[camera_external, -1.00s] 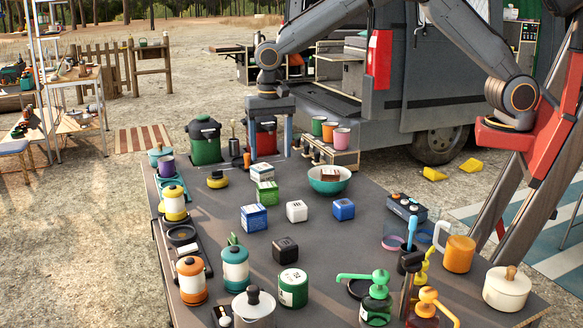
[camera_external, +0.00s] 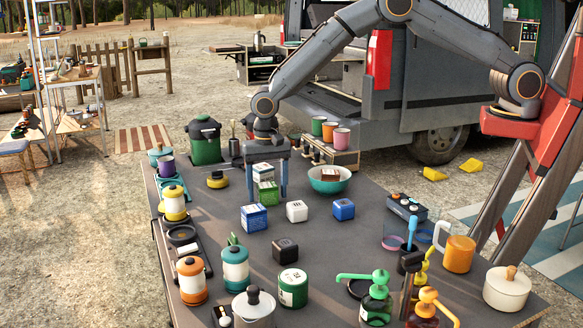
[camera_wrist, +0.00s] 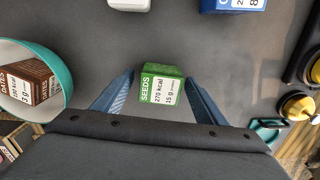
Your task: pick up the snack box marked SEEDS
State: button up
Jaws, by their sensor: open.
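The green and white snack box marked SEEDS (camera_wrist: 161,87) stands on the dark table and shows near the middle of the wrist view, its label readable. In the external view the green box (camera_external: 268,194) stands in front of a white box with a dark top marking (camera_external: 263,172). My gripper (camera_external: 267,196) points down over it, open, with a finger on either side. In the wrist view my gripper (camera_wrist: 160,80) has its blue fingers left and right of the SEEDS box, with gaps visible. The white box is hidden there.
A teal bowl (camera_external: 318,184) holding a brown DATES box (camera_wrist: 35,82) stands close by. A blue and white box (camera_external: 254,218), a white box (camera_external: 297,211) and a blue box (camera_external: 344,209) stand nearer the external camera. A yellow and black item (camera_external: 217,180) lies left.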

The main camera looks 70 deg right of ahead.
jog(key=shift+f, duration=0.45)
